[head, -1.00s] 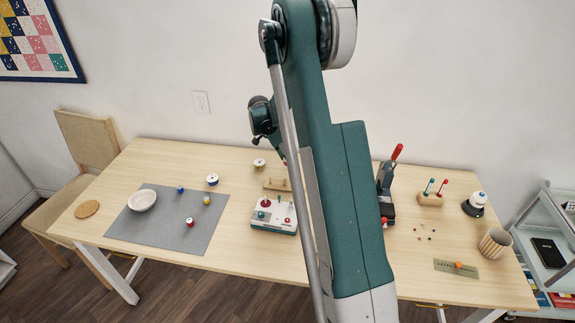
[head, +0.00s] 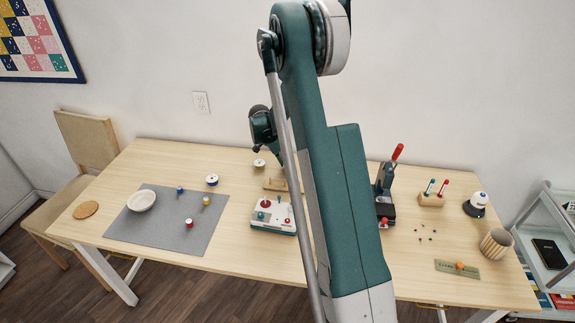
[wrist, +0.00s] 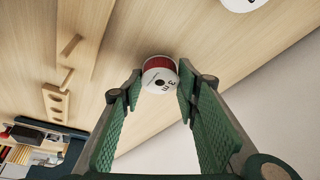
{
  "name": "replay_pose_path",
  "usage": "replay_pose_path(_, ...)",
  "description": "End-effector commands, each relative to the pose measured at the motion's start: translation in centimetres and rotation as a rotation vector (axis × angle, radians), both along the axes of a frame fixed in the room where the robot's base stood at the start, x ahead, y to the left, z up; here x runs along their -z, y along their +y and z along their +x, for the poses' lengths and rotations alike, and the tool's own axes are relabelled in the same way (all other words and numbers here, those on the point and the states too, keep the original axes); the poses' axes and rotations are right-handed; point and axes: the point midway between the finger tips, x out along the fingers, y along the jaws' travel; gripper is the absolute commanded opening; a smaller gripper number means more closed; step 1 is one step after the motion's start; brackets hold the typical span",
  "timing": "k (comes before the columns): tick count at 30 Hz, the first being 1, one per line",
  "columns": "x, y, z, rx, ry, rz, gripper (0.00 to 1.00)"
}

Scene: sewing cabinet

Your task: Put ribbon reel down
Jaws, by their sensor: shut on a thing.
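In the wrist view, a ribbon reel (wrist: 160,76) with a red band and a white printed face sits between the fingertips of my gripper (wrist: 158,84). The green-padded fingers are shut on it. Pale wooden table (wrist: 140,30) shows behind the reel; I cannot tell whether the reel touches it. In the head view my arm hides the fingertips and the held reel. A wooden peg rack (head: 275,184) stands near the table's middle, partly behind my arm; its pegs also show at the left of the wrist view (wrist: 68,45).
A white-topped spool (head: 259,163) stands behind the rack. A button box (head: 273,216) is in front. A grey mat (head: 160,232) at left bears a bowl (head: 142,200) and small spools. A press (head: 385,195) and pen block (head: 431,199) stand right of my arm.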

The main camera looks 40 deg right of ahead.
Motion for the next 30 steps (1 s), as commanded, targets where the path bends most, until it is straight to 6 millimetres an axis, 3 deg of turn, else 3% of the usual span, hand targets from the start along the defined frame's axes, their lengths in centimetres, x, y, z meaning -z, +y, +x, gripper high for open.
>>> replay_pose_path(3,0.3,0.0,0.0,0.0,0.0,0.0,0.22)
replay_pose_path(4,0.3,0.0,0.0,0.0,0.0,0.0,0.34)
replay_pose_path(7,0.3,0.0,0.0,0.0,0.0,0.0,0.47)
replay_pose_path(22,-0.2,0.0,0.0,0.0,0.0,0.0,0.47)
replay_pose_path(30,-2.9,1.1,0.3,-0.001,0.0,0.0,0.47)
